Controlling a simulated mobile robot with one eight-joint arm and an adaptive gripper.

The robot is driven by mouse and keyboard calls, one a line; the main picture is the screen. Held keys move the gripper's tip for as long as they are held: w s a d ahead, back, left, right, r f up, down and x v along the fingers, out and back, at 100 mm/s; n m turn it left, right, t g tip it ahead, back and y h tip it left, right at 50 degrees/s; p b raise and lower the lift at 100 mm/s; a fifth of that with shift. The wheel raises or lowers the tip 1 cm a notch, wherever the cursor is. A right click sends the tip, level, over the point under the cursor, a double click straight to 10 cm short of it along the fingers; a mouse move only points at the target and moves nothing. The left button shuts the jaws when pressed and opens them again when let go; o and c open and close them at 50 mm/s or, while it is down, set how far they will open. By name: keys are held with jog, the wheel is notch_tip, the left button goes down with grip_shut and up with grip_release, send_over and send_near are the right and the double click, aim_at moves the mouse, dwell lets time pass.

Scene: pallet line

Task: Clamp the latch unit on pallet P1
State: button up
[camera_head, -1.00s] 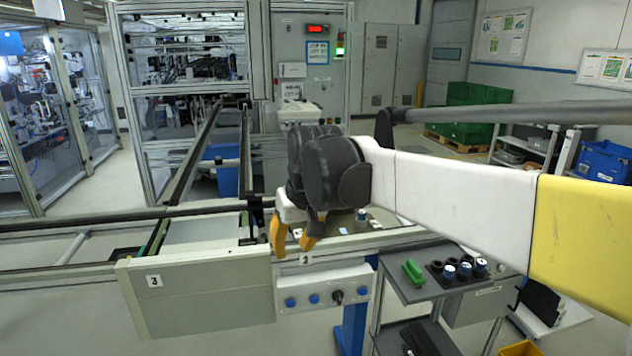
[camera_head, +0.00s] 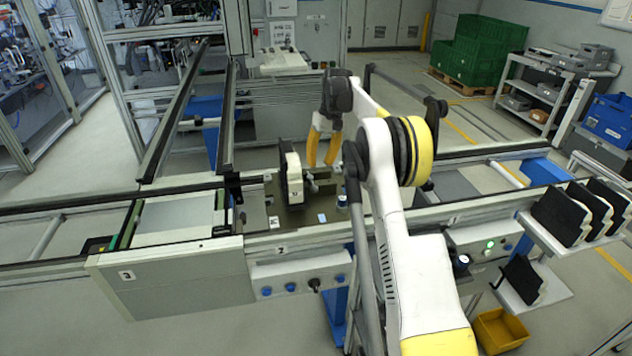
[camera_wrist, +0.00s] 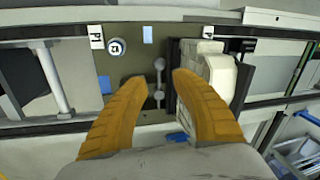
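The latch unit (camera_head: 292,182), a white and black upright block, stands on pallet P1 (camera_head: 268,226). In the wrist view the latch unit (camera_wrist: 215,72) is right of centre, and the P1 label is at the pallet's (camera_wrist: 131,62) left. A metal clamp (camera_wrist: 160,80) with two round knobs stands beside the unit; whether it is closed on it I cannot tell. My gripper (camera_head: 322,163) points down just right of the unit. Its orange fingers are apart, with the clamp showing between their tips (camera_wrist: 160,78) and nothing visibly held. The right finger overlaps the unit's near part in the wrist view.
A round blue-topped part (camera_head: 342,201) sits on the pallet, right of the clamp. Conveyor rails (camera_head: 470,206) run left and right. A button panel (camera_head: 300,284) is on the front. Black parts (camera_head: 561,216) stand on a shelf at right, above a yellow bin (camera_head: 500,331).

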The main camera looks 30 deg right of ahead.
aim_at(315, 186)
jog(key=f, duration=0.3)
jog(key=a+f+b, duration=0.1)
jog(key=f, duration=0.2)
jog(key=f+b, duration=0.1)
jog(key=f, duration=0.3)
jog(key=shift+w+a, duration=0.15)
jog(key=shift+a, duration=0.25)
grip_shut()
